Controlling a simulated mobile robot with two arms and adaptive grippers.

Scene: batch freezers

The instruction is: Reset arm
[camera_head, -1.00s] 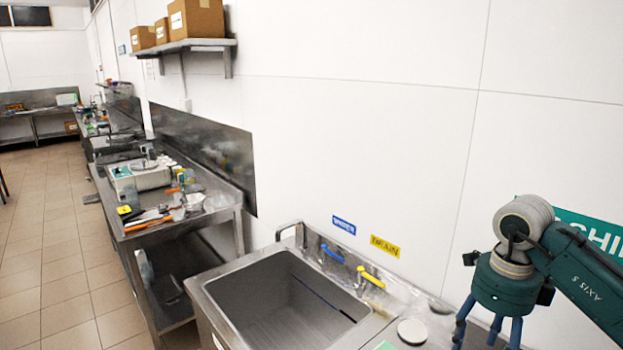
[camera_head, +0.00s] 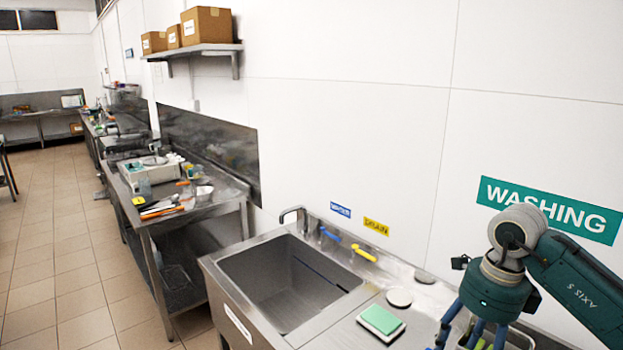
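My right gripper (camera_head: 472,335) is at the lower right, over the right part of the sink counter. Its blue fingers point down and run toward the bottom of the view. Its fingertips are partly cut off, and I cannot tell whether it is open or shut. My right arm (camera_head: 580,283) comes in from the right edge in front of the green washing sign (camera_head: 550,208). My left arm and gripper are not in view.
The steel sink (camera_head: 290,280) stands left of the gripper and looks empty. A green sponge (camera_head: 380,319) lies on the counter beside it, near a round white disc (camera_head: 399,297). A cluttered steel table (camera_head: 165,220) stands farther left, with clear tiled floor (camera_head: 60,270) beside it.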

